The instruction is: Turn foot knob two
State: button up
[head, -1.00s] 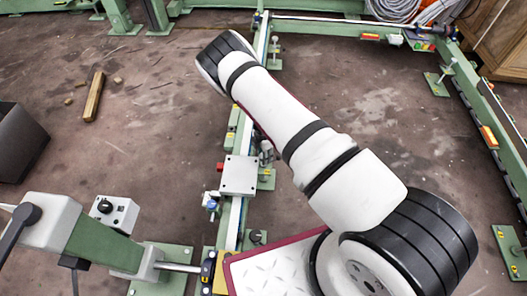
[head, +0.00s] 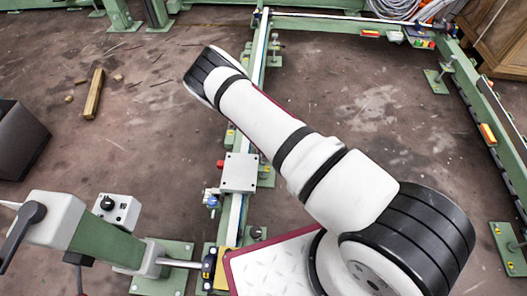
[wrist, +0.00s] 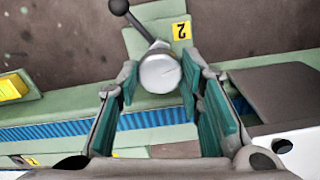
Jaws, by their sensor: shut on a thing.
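The foot knob (wrist: 159,72) shows in the wrist view as a round grey cap with a thin lever ending in a dark ball (wrist: 119,6). It stands at a green foot plate (wrist: 150,38) with a yellow label reading 2 (wrist: 181,31). My gripper (wrist: 160,84) has teal-lined fingers on the left and right sides of the cap and is shut on it. The lever sticks out past the fingertips to the upper left. In the head view my arm hides the gripper and this knob.
A green rail with a blue ribbed strip (wrist: 60,130) runs beneath my gripper. A dark block (wrist: 280,90) lies to the right. In the head view, a grey box (head: 239,172) sits on the rail, and a control box (head: 118,211) stands at the lower left.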

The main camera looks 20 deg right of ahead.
jog(key=shift+m, duration=0.6)
jog(key=o, duration=1.2)
jog(key=shift+c, duration=0.2)
notch_tip(320, 180, up, 12)
